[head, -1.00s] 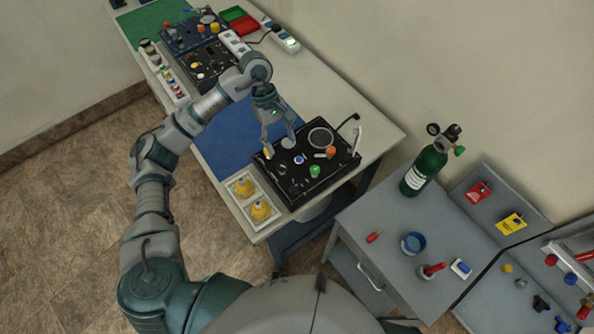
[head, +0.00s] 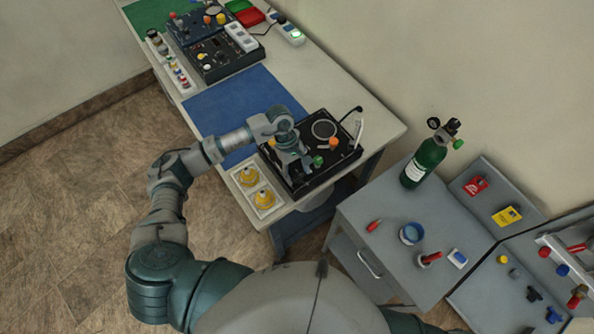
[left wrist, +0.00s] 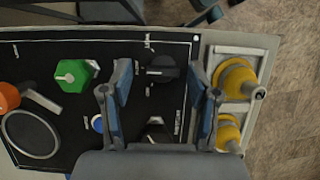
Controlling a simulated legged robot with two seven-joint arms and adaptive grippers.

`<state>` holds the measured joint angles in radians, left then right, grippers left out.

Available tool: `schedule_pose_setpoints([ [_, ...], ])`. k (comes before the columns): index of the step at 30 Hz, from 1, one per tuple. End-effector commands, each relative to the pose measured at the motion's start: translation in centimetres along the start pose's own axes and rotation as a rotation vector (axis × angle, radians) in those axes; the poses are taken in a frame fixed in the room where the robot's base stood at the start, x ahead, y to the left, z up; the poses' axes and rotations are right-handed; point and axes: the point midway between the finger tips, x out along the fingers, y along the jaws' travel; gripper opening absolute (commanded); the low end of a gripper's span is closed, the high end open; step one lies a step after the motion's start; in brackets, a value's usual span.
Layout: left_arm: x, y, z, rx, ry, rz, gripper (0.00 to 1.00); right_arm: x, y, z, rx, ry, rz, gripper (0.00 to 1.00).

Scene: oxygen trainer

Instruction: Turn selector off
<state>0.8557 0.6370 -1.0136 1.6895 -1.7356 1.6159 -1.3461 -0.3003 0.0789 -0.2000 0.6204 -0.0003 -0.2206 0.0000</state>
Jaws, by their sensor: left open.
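The black trainer panel (head: 342,158) lies on the near end of the bench and also fills much of the left wrist view (left wrist: 32,62). My left gripper (head: 294,166) is over its left part, fingers pointing down, open and empty. In the left wrist view, a black knob (left wrist: 160,69) sits between the spread fingertips (left wrist: 160,92), with no clear contact. A second black knob (left wrist: 156,131) is partly hidden by the gripper body. The labels are too small to read, so I cannot tell which knob is the selector. My right gripper is out of view.
A green knob (left wrist: 74,75), an orange knob (left wrist: 8,97), a blue button (left wrist: 97,123) and a round gauge (left wrist: 30,134) are on the panel. A white tray (head: 236,178) with yellow parts adjoins it. A green cylinder (head: 424,165) stands on the grey cabinet. The blue mat (head: 235,97) is clear.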

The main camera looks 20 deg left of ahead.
Motion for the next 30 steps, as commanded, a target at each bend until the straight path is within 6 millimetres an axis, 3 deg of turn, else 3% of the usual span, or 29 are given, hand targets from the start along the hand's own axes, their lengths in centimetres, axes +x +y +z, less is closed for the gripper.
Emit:
schedule_pose_setpoints([
  [5,0.0,-0.1,0.0,-0.001,0.000,0.000,0.60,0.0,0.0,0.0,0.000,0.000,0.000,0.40],
  [12,0.0,0.0,0.0,-0.001,0.000,0.000,0.03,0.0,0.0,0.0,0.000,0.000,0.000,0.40],
  [13,0.0,-0.1,0.0,-0.001,0.001,-0.001,0.00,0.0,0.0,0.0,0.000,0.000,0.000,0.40],
  [22,0.1,-0.1,-0.1,-0.027,0.001,0.010,0.00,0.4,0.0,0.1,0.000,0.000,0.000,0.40],
  [30,0.3,-0.2,-0.1,-0.162,0.000,0.068,0.00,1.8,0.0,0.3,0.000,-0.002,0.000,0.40],
])
